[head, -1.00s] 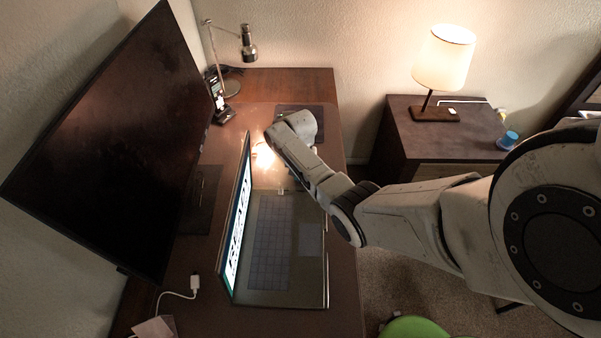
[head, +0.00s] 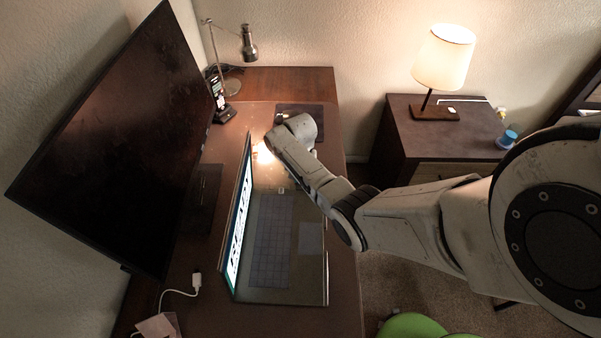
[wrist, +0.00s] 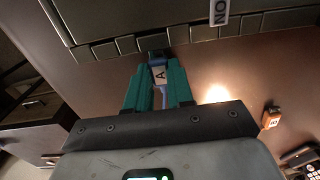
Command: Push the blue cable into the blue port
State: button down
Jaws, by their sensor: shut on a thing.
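In the wrist view my gripper (wrist: 158,72) has green fingers shut on the blue cable (wrist: 159,91). The plug end carries a pale label with the letter A. It points at the dark edge of the laptop (wrist: 110,20). The plug tip is close to that edge, and I cannot tell whether it is inside a port or just in front of it. The blue port is not clearly visible behind the plug. In the head view the laptop (head: 270,245) stands open on the desk, and my arm's end hides the gripper and cable near its far side.
A white label reading NO (wrist: 220,12) hangs at the laptop edge. An orange-tagged piece (wrist: 270,118) lies to the right in the wrist view. A large monitor (head: 110,145) stands left of the laptop. A white cable (head: 180,292) lies at the near left. A nightstand with a lamp (head: 443,58) is to the right.

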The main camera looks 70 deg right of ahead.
jog(key=shift+s+a+p, duration=0.2)
jog(key=shift+a+p, duration=0.25)
jog(key=shift+a, duration=0.1)
jog(key=c, duration=0.9)
grip_release()
jog(key=shift+r, duration=0.15)
notch_tip(320, 180, up, 11)
jog(key=shift+f+b, duration=0.2)
jog(key=shift+b, duration=0.2)
